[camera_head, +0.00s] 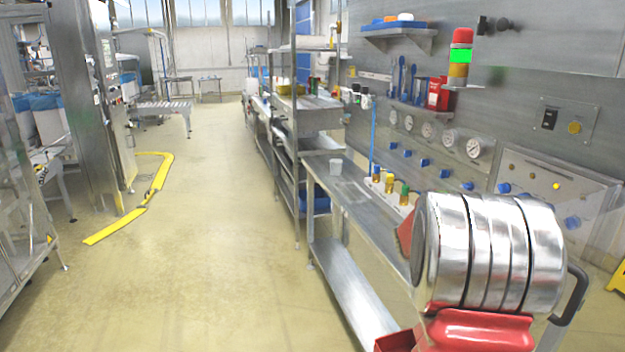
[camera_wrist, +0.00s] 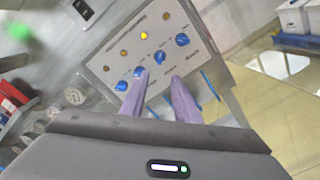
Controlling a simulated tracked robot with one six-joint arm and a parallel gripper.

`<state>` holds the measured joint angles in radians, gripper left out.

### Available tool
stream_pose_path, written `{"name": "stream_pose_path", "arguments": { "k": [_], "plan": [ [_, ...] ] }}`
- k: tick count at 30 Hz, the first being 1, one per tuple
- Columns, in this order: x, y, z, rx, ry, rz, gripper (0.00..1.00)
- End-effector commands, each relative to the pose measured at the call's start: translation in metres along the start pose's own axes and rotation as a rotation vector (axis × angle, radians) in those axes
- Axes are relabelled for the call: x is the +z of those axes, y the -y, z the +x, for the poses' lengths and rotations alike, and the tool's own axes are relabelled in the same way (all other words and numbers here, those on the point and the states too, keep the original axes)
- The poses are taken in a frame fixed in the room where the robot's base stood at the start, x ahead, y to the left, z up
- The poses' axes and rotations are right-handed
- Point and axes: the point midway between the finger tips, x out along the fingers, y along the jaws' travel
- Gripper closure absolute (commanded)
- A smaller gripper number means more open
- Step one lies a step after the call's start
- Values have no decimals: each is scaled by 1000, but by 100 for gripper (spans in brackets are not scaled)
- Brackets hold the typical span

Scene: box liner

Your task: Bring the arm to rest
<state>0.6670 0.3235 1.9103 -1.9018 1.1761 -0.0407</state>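My gripper (camera_wrist: 160,75) shows in the wrist view as two purple-grey fingers. They are apart, with nothing visible between them. The fingertips point toward a light control panel (camera_wrist: 117,50) with several blue knobs and a lit yellow lamp (camera_wrist: 144,35). In this view the tips overlap the panel's lower part; I cannot tell how far away it is. The panel (camera_head: 535,176) shows there on the right wall.
A steel bench (camera_head: 350,195) with small bottles runs along the wall. The aisle floor (camera_head: 200,250) is clear; yellow strips (camera_head: 115,228) lie left.

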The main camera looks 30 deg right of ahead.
Motion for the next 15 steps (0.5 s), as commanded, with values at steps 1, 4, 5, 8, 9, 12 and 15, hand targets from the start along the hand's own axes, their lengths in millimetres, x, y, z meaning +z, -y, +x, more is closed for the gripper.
{"name": "stream_pose_path", "arguments": {
  "k": [1,4,5,8,9,12,15],
  "plan": [
    [0,0,0,0,0,0,72],
    [-1,0,0,0,-3,2,72],
    [-2,1,0,-4,-6,4,72],
    [-5,10,0,-39,-19,20,72],
    [-8,18,-1,-63,-27,27,72],
    [-16,47,-6,-153,-51,51,72],
    [-21,82,-16,-268,-76,92,72]
  ]
}}
